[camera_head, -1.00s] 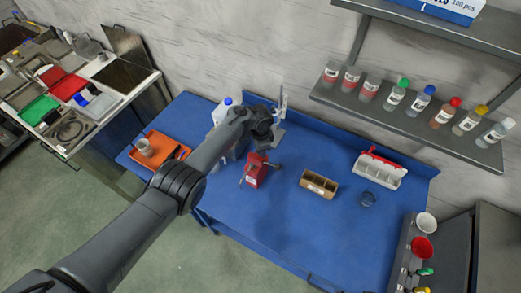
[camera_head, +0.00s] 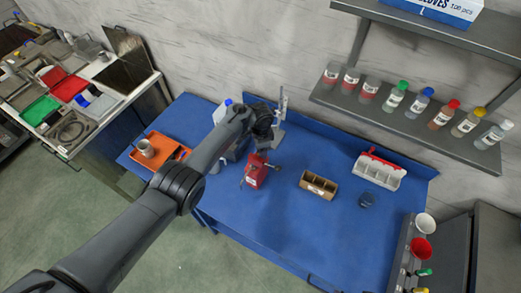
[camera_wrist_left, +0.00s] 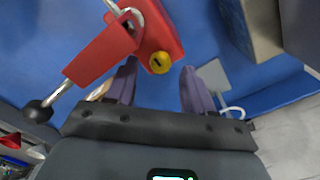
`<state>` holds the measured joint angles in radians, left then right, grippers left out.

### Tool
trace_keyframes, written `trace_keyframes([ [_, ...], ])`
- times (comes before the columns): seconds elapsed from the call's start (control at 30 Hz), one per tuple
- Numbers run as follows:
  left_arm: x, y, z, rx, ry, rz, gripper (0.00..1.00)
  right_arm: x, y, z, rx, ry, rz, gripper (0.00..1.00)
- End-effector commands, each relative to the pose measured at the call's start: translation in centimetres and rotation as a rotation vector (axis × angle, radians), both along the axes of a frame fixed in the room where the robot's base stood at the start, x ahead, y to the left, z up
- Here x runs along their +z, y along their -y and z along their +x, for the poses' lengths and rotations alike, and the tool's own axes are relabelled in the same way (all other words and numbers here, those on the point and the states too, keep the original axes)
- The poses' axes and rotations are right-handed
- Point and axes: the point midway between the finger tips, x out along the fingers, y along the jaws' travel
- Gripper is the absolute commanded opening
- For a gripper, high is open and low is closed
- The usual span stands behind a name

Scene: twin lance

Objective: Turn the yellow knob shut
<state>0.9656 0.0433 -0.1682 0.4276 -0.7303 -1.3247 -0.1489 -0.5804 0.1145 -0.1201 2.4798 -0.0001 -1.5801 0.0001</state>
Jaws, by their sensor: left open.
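The yellow knob (camera_wrist_left: 159,62) is a small round knob with a dark slot, on a red device (camera_wrist_left: 160,30), in the left wrist view. My left gripper (camera_wrist_left: 160,72) is open. Its two purple-grey fingertips stand apart on either side of the knob. I cannot tell whether either finger touches it. In the head view the red device (camera_head: 256,172) sits on the blue bench, just below the wrist of my left arm. The knob and fingertips cannot be made out there. My right gripper is not in view.
A brown divided box (camera_head: 318,186) and a white-and-red rack (camera_head: 379,170) stand to the right on the blue bench (camera_head: 300,228). A metal stand (camera_head: 280,112) rises behind my wrist. An orange tray (camera_head: 172,153) lies at the left. A bottle shelf (camera_head: 400,118) overhangs the back.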

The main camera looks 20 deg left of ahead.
Motion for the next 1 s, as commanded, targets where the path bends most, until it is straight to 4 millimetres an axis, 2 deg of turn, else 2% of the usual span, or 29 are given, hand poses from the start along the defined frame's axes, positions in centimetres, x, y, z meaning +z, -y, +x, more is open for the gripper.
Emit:
trace_keyframes([
  [0.03, 1.2, 0.0, 0.1, 0.0, 0.004, -0.001, 0.53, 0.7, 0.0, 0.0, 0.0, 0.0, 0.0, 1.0],
  [0.2, 4.2, -0.1, 0.1, 0.001, 0.004, -0.001, 0.53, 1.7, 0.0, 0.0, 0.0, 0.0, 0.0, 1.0],
  [0.5, 8.1, -0.1, 0.0, 0.002, 0.001, -0.001, 0.53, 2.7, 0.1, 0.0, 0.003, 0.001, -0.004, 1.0],
  [0.7, 9.0, -0.1, 0.0, 0.001, 0.001, 0.001, 0.53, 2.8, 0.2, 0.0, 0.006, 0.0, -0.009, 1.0],
  [1.0, 9.0, -0.1, 0.0, 0.001, 0.001, 0.001, 0.53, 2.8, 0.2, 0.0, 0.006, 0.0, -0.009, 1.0],
])
